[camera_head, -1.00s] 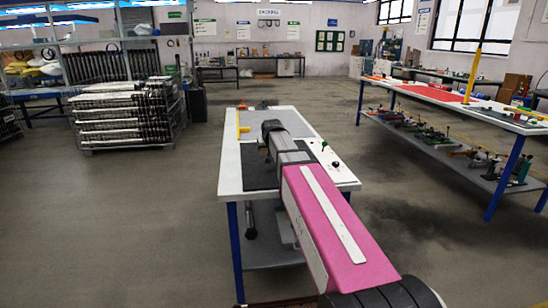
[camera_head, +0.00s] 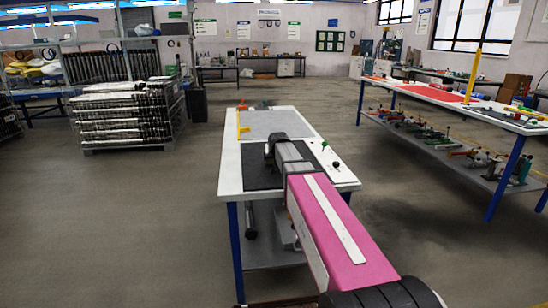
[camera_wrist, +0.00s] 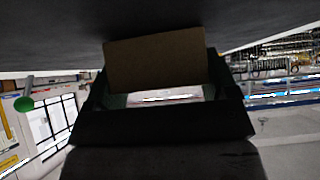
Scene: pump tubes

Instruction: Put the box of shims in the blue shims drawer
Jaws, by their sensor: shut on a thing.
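My gripper (camera_head: 270,152) is over the dark mat of the white workbench, at the far end of my pink arm. In the wrist view my gripper (camera_wrist: 160,84) is shut on a plain brown box (camera_wrist: 152,62), taken to be the box of shims. The box sits between the two dark fingers, close to the dark mat surface at the top of that view. I cannot tell whether it touches the mat. In the head view the box is hidden by the gripper. I cannot make out a blue shims drawer in either view.
The white workbench (camera_head: 231,170) has a grey mat (camera_head: 275,123) behind, a yellow post (camera_head: 239,125) at left and a small green-topped thing (camera_head: 324,145) at right. A longer bench with a red mat (camera_head: 434,93) stands at right.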

